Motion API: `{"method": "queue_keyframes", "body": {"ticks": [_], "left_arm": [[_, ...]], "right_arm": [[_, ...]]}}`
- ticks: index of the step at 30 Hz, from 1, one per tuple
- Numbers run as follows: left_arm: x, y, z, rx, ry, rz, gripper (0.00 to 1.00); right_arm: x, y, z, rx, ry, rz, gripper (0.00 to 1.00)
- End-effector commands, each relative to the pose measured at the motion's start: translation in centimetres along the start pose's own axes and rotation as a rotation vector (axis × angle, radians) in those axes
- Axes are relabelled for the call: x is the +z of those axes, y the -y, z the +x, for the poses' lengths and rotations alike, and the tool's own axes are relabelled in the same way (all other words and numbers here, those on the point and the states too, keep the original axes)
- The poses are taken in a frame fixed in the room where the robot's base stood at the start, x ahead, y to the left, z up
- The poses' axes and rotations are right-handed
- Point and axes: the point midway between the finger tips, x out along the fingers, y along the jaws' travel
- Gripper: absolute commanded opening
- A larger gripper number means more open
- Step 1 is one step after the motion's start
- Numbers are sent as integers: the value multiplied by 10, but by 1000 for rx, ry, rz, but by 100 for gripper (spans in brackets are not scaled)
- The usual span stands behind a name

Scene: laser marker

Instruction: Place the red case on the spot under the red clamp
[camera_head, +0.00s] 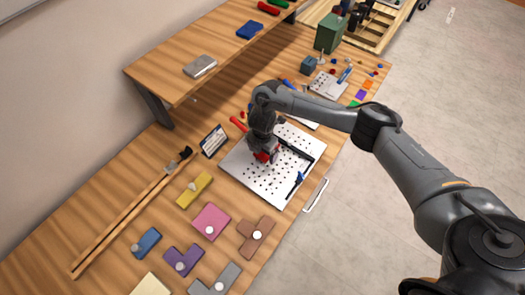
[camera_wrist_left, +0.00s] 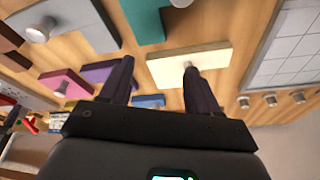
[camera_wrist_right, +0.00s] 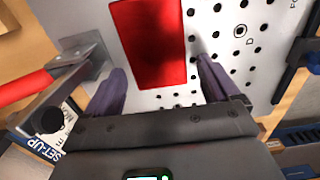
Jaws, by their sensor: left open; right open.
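The red case (camera_wrist_right: 148,42) lies on the white perforated plate (camera_wrist_right: 225,50) in the right wrist view. A bit of the red case (camera_head: 262,157) also shows in the head view below my right gripper (camera_head: 264,146). My right gripper (camera_wrist_right: 163,76) is open, with its fingers apart on either side of the case's near end. The red clamp (camera_wrist_right: 40,85), with a red handle and metal body, is just left of the case; its handle (camera_head: 238,124) shows in the head view. My left gripper (camera_wrist_left: 157,76) is open and empty over the table.
Colored blocks with knobs, such as a pink one (camera_head: 211,221) and a brown one (camera_head: 257,237), lie on the near table. A blue clamp (camera_head: 299,180) sits on the plate's right side. A wooden shelf (camera_head: 150,68) rises behind.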

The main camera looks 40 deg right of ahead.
Motion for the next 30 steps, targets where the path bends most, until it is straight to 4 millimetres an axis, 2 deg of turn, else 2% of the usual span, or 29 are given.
{"method": "queue_keyframes", "body": {"ticks": [6,10,24,30], "left_arm": [[0,0,-1,-1,0,1,62],[-2,1,-8,-4,0,4,62],[-14,4,-46,-10,1,13,62],[-16,4,-52,-8,0,10,62]], "right_arm": [[0,0,-3,1,0,0,88],[0,-1,-15,2,0,-1,88],[0,-1,-97,4,2,-2,88],[1,-1,-117,2,2,-1,88]]}}
